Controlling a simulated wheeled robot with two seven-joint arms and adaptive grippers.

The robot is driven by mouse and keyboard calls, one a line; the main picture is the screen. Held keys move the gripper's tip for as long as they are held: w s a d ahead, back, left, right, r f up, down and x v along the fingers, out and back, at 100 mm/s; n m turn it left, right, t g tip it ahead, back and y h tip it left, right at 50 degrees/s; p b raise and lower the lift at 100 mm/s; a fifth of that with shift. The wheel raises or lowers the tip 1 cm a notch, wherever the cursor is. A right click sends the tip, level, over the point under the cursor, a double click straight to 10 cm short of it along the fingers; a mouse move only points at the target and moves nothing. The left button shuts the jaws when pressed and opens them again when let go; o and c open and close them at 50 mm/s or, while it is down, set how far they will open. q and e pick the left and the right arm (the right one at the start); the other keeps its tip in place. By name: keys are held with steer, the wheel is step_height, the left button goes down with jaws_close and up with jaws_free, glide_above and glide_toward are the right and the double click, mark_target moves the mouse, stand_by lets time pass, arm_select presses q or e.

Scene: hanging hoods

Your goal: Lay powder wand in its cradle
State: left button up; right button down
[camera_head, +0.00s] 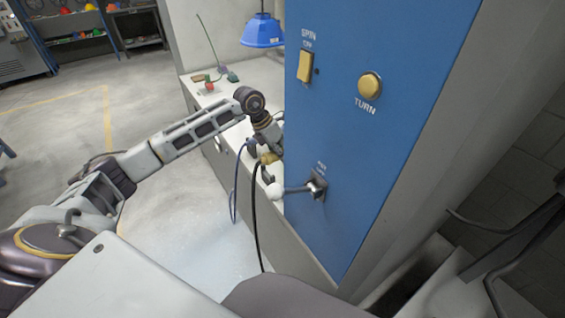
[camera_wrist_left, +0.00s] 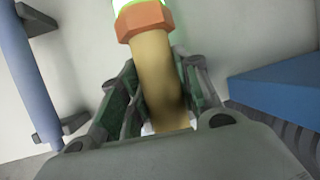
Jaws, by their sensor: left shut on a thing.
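The powder wand (camera_wrist_left: 160,75) fills the middle of the left wrist view. It has a tan grip, an orange hexagonal collar and a green-lit part above that. My left gripper (camera_wrist_left: 158,105) is shut on the tan grip, with its dark green fingers on both sides. A small tan bit of the wand (camera_head: 268,157) shows there. I cannot make out the cradle in either view. My right gripper is not in view.
A blue panel (camera_head: 350,130) with a yellow switch (camera_head: 305,66), a yellow button (camera_head: 369,86) and a lever (camera_head: 300,189) stands close on the right. Blue and black hoses (camera_head: 255,215) hang below the gripper. A blue lamp (camera_head: 262,31) hangs behind. The floor at left is open.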

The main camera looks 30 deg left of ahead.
arm_select(q)
steer(key=shift+f, duration=2.15)
steer(key=o, duration=1.1)
steer(key=shift+f, duration=0.15)
